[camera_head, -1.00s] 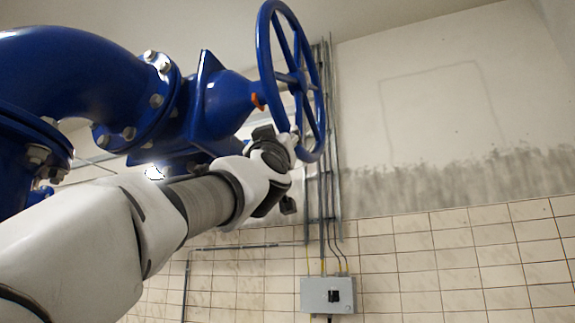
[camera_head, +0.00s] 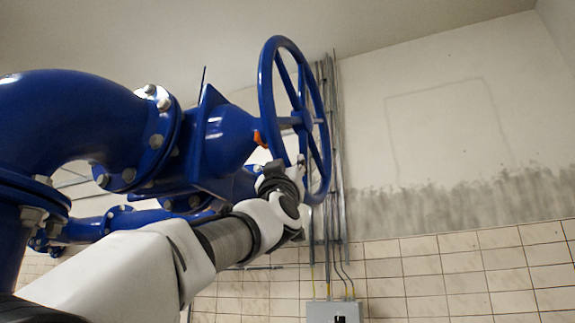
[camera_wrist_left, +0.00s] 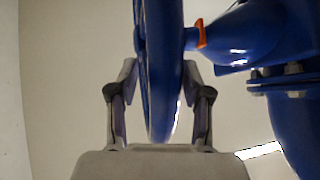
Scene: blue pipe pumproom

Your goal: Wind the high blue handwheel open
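The high blue handwheel (camera_head: 265,92) stands nearly edge-on in the head view, its hub joined to a blue valve body with a small orange part (camera_head: 259,138) by the stem. My left gripper (camera_head: 285,168) is at the lower near side of its rim. In the left wrist view, the rim (camera_wrist_left: 160,80) runs between the two fingers of the left gripper (camera_wrist_left: 160,85). The fingers stand on either side of the rim, with gaps showing beside it, so they look open. Firm contact cannot be made out. My right gripper is not in view.
Thick blue pipe (camera_head: 75,115) with bolted flanges fills the left, above and beside my left arm. Thin conduits (camera_head: 332,150) run down the wall behind the wheel to a grey box (camera_head: 333,312). The right side is open before a tiled wall (camera_head: 450,268).

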